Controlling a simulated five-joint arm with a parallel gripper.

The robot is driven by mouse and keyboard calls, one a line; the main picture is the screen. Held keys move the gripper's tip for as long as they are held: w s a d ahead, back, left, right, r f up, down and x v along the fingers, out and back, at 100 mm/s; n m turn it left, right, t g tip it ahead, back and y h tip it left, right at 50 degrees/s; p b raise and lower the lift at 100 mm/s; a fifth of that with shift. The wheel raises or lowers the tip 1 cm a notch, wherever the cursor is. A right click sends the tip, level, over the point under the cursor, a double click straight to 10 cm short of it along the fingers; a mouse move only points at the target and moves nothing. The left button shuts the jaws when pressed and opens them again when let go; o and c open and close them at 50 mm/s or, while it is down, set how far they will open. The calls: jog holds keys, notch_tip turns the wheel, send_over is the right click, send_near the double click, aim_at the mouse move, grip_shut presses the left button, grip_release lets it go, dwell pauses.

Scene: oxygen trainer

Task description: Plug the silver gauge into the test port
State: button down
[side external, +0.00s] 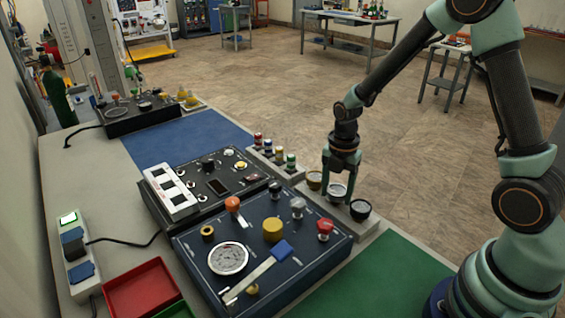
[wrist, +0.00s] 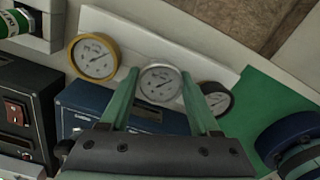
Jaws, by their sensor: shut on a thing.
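The silver gauge (side external: 337,191) has a white dial and a silver rim. It is in the middle of a row of three gauges on a pale rack, and also shows in the wrist view (wrist: 160,84). My gripper (side external: 338,174) is shut on it, with one green finger on each side (wrist: 160,76). The gauge appears to be still at its place in the rack. I cannot tell for sure which fitting is the test port; a brass ring fitting (side external: 208,232) sits on the near blue panel (side external: 185,250).
A gold-rimmed gauge (wrist: 93,57) and a black-rimmed gauge (wrist: 215,98) flank the silver one closely. A red tray (side external: 145,290) lies front left. The green mat (side external: 385,280) is clear.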

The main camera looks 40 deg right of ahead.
aim_at(337, 189)
notch_tip(337, 189, up, 19)
jog(key=w+a+f+n, duration=0.1)
jog(key=w+a, duration=0.1)
jog(key=a, duration=0.8)
jog(key=w+a+f+n, duration=0.2)
jog(key=a, duration=0.9)
jog(key=w+a+f+n, duration=0.1)
jog(key=w+a+n, duration=0.1)
jog(key=a, duration=0.8)
jog(key=shift+w+a+f, duration=0.15)
jog(key=shift+w+f, duration=0.05)
jog(key=shift+w, duration=0.3)
jog(key=shift+f, duration=0.1)
jog(key=shift+f, duration=2.9)
jog(key=shift+f, duration=1.6)
jog(key=shift+c, duration=0.2)
grip_release()
